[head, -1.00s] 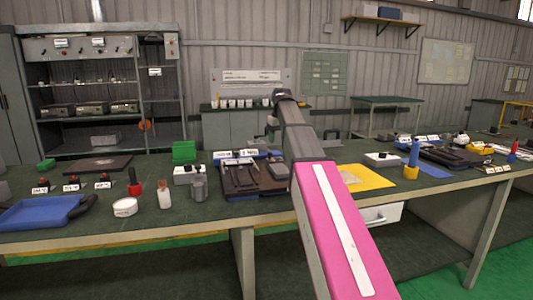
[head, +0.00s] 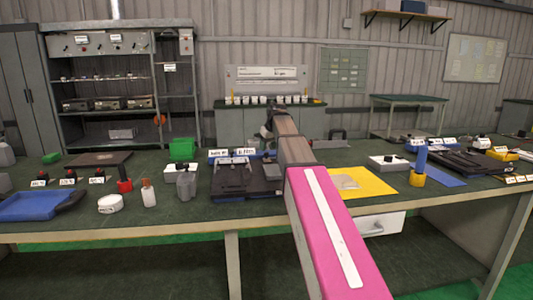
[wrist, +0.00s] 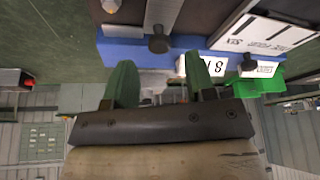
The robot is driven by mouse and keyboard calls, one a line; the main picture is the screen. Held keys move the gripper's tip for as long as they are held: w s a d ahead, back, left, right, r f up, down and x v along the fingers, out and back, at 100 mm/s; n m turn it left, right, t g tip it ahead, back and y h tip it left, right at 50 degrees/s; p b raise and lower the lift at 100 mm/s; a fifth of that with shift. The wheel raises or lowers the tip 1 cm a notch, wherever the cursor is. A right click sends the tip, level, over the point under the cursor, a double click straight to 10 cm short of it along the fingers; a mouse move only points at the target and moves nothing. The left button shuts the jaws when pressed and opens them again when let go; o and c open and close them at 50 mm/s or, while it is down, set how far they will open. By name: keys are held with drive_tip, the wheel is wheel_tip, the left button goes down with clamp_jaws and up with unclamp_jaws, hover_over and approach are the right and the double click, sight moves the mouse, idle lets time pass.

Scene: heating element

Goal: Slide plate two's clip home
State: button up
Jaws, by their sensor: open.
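Dark plates (head: 233,178) lie side by side in a blue-edged fixture at mid-bench in the head view, white labels (head: 243,152) along the back. I cannot tell which plate is two or make out its clip there. My gripper (head: 268,132) is above the fixture's back edge, partly hidden by my arm. In the wrist view, my gripper (wrist: 160,80) shows two green fingers, open with nothing between them. Just beyond the fingertips is the fixture's blue edge (wrist: 130,52), with a dark round knob (wrist: 159,43) and upside-down labels (wrist: 203,68). I cannot tell whether they touch.
A yellow mat (head: 365,184) lies right of the fixture. A green box (head: 182,149), white switch box (head: 180,171) and grey container (head: 186,186) stand to its left. A blue tray (head: 35,207) is far left. Another fixture (head: 455,160) is far right.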

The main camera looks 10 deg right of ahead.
sight(267, 153)
drive_tip(key=shift+x, duration=1.95)
clamp_jaws()
drive_tip(key=s, duration=0.5)
drive_tip(key=shift+s, duration=0.35)
unclamp_jaws()
drive_tip(key=shift+r, duration=0.1)
